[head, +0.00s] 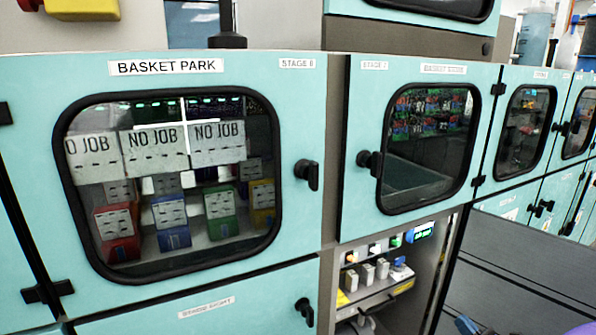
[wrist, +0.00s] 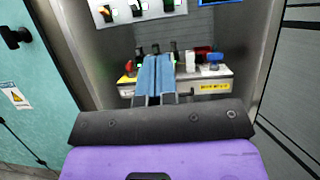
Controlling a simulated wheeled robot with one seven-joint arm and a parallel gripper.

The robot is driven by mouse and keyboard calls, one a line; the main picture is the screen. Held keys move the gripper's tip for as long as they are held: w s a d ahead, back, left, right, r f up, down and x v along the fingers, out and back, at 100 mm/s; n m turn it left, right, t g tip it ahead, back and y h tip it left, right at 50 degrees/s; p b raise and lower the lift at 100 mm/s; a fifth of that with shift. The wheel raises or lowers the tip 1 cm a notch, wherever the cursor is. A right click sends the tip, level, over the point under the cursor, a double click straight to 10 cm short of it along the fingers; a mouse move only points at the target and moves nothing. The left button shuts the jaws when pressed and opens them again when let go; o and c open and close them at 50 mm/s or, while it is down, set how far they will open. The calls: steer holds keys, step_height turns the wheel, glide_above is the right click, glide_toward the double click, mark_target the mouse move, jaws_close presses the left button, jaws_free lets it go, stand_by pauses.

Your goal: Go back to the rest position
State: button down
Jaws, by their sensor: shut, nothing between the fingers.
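My gripper (wrist: 156,62) shows in the wrist view as two blue fingers side by side, shut and empty. They extend from a black and purple wrist body and point toward an open recess with a shelf (wrist: 212,84). In the head view only a blue piece of my gripper (head: 466,325) and a bit of purple show at the bottom right edge. The rest of the arm is out of that view.
Teal doors with black handles, including the BASKET PARK door (head: 300,235), are shut.

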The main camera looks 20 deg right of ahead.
steer(key=w+a+r+n+g+y, duration=0.3)
steer(key=a+r+n+g+y, duration=0.1)
steer(key=a+r+n+g, duration=0.8)
steer(key=w+a+r+n+g+y, duration=0.4)
steer(key=a+r+n+g, duration=0.3)
steer(key=r+n+g, duration=0.5)
steer(key=s+a+r+n+t+h, duration=0.3)
steer(key=s+a+r+n+h, duration=0.2)
steer(key=r, duration=0.6)
steer(key=s+a+r+n+t+h, duration=0.3)
steer(key=s+a+r+n+h, duration=0.2)
steer(key=s+a+r, duration=0.3)
steer(key=shift+s+a+r+t+h, duration=0.35)
steer(key=shift+s+r+h, duration=0.25)
steer(key=shift+r, duration=1)
